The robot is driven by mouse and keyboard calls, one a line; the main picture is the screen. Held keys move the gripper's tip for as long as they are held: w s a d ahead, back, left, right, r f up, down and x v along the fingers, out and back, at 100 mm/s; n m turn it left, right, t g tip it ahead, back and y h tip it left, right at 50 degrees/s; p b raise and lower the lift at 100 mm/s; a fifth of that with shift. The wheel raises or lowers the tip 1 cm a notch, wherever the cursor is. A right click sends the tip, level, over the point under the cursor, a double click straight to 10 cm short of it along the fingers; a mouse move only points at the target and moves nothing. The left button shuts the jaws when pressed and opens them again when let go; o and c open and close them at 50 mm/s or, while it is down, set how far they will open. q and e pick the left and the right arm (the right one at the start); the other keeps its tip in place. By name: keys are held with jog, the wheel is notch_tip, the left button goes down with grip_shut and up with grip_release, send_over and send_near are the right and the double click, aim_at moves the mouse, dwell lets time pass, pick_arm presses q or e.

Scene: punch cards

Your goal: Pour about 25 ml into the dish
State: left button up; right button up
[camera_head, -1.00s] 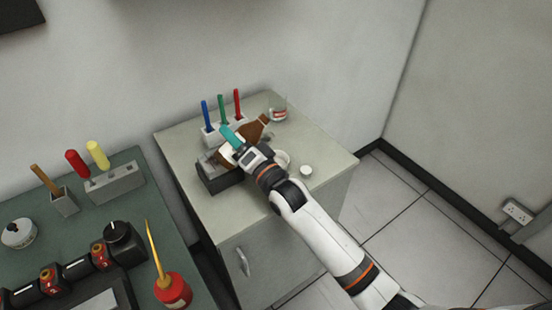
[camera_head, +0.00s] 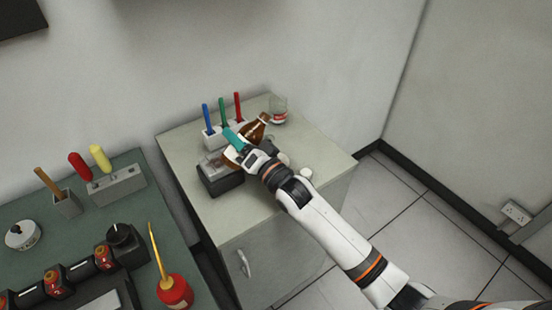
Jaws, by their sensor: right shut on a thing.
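My right gripper (camera_head: 241,143) has teal fingers and is shut on a brown bottle (camera_head: 255,130) above the pale cabinet top. The bottle is tilted, with its neck toward the upper right. The gripper and wrist cover part of its body. I cannot clearly make out the dish; the wrist hides the area around it. Whether liquid leaves the bottle is too small to tell. My left gripper is not in view.
A holder (camera_head: 212,140) with blue, green and red sticks stands behind the bottle. A clear jar (camera_head: 278,110) stands at the back. A dark box (camera_head: 220,179) is left of the gripper; a small white round item (camera_head: 306,173) is right of my wrist. A green bench (camera_head: 140,205) is at left.

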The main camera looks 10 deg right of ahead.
jog(key=n, duration=0.2)
jog(key=d+n, duration=0.1)
jog(key=shift+w+f+g, duration=0.15)
jog(key=shift+f+g, duration=0.1)
jog(key=shift+g, duration=0.15)
jog(key=r+n+p, duration=0.1)
jog(key=n+p, duration=0.1)
jog(key=p, duration=0.1)
jog(key=shift+r+n+y, duration=0.2)
jog(key=shift+n+y, duration=0.1)
jog(key=shift+n, duration=0.1)
jog(key=shift+r+n+g+p, duration=0.15)
jog(key=shift+n+g+p, duration=0.15)
jog(key=shift+n+p, duration=0.2)
jog(key=shift+f+n+g, duration=0.2)
jog(key=shift+n+g, duration=0.1)
jog(key=shift+n, duration=0.5)
jog(key=shift+r+n+p, duration=0.25)
jog(key=shift+n+p, duration=0.15)
jog(key=shift+p, duration=0.2)
pick_arm(q)
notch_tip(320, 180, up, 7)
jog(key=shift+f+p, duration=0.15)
jog(key=shift+p, duration=0.25)
pick_arm(e)
jog(key=shift+d+n, duration=0.1)
jog(key=shift+n, duration=0.5)
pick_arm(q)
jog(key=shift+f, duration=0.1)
